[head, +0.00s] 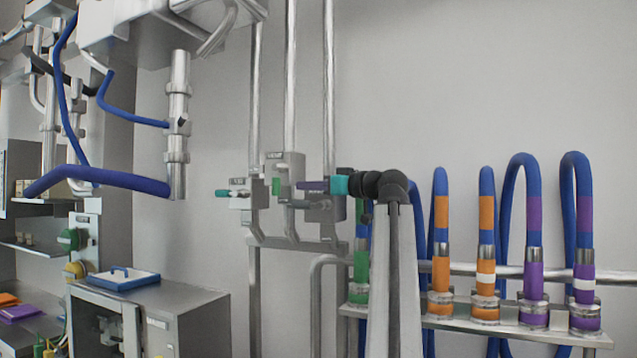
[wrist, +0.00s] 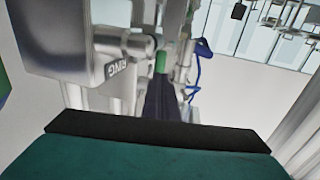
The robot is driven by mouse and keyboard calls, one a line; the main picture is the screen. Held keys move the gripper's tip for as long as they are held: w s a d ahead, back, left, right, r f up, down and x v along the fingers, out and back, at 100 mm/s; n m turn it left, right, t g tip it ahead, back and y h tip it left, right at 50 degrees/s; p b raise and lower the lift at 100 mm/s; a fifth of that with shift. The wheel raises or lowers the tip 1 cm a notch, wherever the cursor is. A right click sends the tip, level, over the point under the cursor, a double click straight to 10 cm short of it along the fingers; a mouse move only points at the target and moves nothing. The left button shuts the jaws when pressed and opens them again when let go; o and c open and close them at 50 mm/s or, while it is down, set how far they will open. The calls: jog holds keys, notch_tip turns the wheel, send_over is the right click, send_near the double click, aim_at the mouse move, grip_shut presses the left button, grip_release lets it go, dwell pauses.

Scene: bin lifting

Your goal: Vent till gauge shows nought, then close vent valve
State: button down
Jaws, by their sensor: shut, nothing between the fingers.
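In the head view, several grey valve blocks sit on vertical steel pipes. The left block (head: 243,188) has a green handle (head: 222,193) pointing left. My gripper (head: 300,186) reaches in from the right, its dark fingers shut and empty, tips close to the green lever; I cannot tell if they touch. In the wrist view my gripper's dark fingers (wrist: 160,88) point towards a green part (wrist: 160,62).
A grey block with partly readable lettering (wrist: 85,45) stands close at the left in the wrist view. Blue hoses with coloured bands (head: 534,205) stand in a rack on the right. A steel cabinet (head: 170,305) with a blue tray (head: 122,279) is low left.

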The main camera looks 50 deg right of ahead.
aim_at(279, 189)
jog(key=w+p, duration=0.2)
jog(key=w, duration=0.5)
jog(key=shift+w+a+p, duration=0.1)
jog(key=shift+a+p, duration=0.1)
jog(key=shift+p, duration=0.2)
jog(key=shift+w+f+b, duration=0.2)
jog(key=shift+f+b, duration=0.2)
jog(key=shift+b, duration=0.75)
